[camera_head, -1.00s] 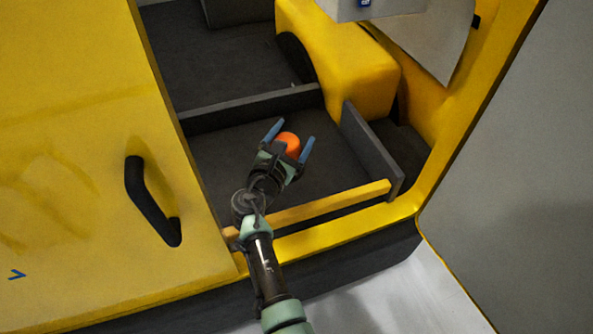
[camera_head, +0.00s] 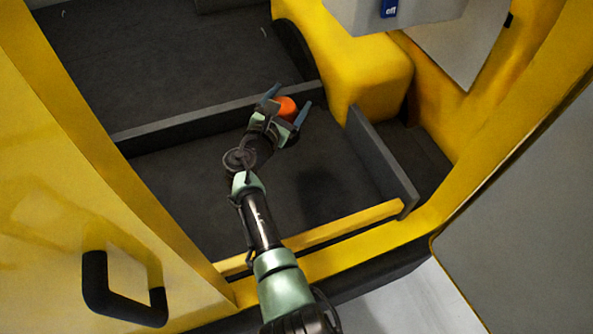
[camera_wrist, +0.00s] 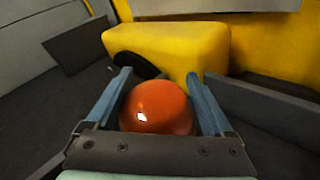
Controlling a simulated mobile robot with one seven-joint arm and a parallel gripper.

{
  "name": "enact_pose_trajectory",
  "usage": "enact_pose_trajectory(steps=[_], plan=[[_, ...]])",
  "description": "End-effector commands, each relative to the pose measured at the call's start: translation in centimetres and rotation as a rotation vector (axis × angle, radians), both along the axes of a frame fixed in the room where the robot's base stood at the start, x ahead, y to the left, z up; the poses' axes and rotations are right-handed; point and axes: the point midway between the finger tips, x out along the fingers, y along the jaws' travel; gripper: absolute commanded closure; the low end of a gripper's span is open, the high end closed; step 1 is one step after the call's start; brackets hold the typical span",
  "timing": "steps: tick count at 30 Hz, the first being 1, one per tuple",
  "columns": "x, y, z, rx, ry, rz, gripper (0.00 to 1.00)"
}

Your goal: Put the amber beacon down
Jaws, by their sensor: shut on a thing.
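The amber beacon (camera_head: 287,108) is a rounded orange dome between the two blue fingers of my gripper (camera_head: 288,104). In the wrist view the beacon (camera_wrist: 157,106) fills the space between the fingers, and my gripper (camera_wrist: 160,92) is shut on it. The beacon is over the dark floor of the vehicle's cargo bay, near the low grey divider. A dark shadow lies on the floor to the right of my arm. The beacon's underside is hidden, and I cannot tell its exact height above the floor.
The low grey divider (camera_head: 185,122) crosses the bay. A yellow wheel-arch box (camera_head: 352,62) stands behind, a grey side board (camera_head: 380,160) to the right. A yellow sill bar (camera_head: 340,228) edges the front. The dark floor (camera_head: 190,190) left of my arm is clear.

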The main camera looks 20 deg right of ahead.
Motion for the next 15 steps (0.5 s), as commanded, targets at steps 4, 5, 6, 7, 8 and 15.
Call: enact_pose_trajectory(steps=[4,5,6,7,8,15], plan=[[0.1,0.0,-1.9,-0.002,-0.004,0.0,0.8],[0.1,0.0,-2.3,-0.002,-0.004,0.0,0.8],[0.1,0.0,-2.7,-0.002,-0.004,0.0,0.8],[0.1,0.0,-3.1,-0.002,-0.004,0.001,0.8],[0.1,0.0,-3.4,-0.002,-0.004,0.001,0.8],[0.1,0.0,-7.4,-0.002,-0.004,0.001,0.8]])
